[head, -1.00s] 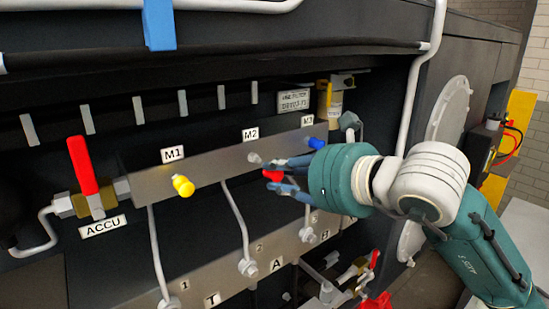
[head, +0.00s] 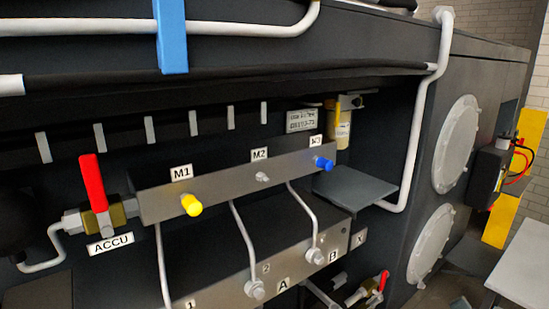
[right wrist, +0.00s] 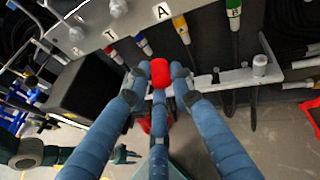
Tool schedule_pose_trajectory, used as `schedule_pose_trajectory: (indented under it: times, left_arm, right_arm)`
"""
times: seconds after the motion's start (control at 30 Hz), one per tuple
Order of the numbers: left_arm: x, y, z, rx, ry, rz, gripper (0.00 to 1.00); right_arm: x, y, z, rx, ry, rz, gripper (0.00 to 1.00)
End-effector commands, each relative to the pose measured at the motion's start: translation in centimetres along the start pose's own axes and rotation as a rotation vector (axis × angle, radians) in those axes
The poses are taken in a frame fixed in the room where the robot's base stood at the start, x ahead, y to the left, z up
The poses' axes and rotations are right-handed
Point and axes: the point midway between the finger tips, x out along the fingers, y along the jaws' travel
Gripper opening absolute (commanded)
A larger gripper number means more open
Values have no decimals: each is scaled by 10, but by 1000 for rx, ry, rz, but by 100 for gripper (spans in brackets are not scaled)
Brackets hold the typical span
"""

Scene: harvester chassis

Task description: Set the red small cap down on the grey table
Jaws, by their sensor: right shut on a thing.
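The red small cap (right wrist: 160,72) is held between the blue fingertips of my right gripper (right wrist: 159,82) in the right wrist view. The fingers are closed around it, clear of the block behind. The head view shows neither gripper. The grey table (head: 522,262) is at the lower right edge of the head view, and its visible top is bare. The M2 fitting (head: 262,177) has no cap on it. What looks like my left gripper (right wrist: 124,155) is small at the lower left of the right wrist view; its finger opening is unclear.
A yellow cap (head: 191,205) sits at M1 and a blue cap (head: 324,164) at M3. A red-handled valve (head: 93,185) stands at the left. A dark grey shelf (head: 355,188) juts out right of M3. In the right wrist view, coloured hoses (right wrist: 181,28) hang below the block.

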Motion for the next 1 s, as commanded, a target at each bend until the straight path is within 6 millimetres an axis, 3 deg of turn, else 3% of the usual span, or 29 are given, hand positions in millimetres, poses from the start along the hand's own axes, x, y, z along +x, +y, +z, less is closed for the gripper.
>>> schedule_pose_trajectory:
  times: [0.1, 0.3, 0.53, 0.7, 0.8, 1.0]
  left_arm:
    - [0, 0, 0, 0, 0, 0, 40]
    - [0, 0, 0, 0, 0, 0, 40]
    - [0, 0, 0, 1, 0, 0, 40]
    - [0, 0, 0, 1, 0, 0, 40]
    - [0, 0, 0, 1, 0, 0, 31]
    - [0, 0, 1, 1, -2, 0, 31]
  right_arm:
    - [-14, 4, -15, 4, 2, -3, 0]
    - [-22, 6, -21, 0, 0, -3, 0]
    - [-22, 6, -22, 1, 0, -2, 0]
    - [-15, 13, -55, 10, 4, 4, 0]
    - [-12, 17, -70, 7, 2, 0, 0]
    - [-11, 17, -72, 1, 0, -3, 0]
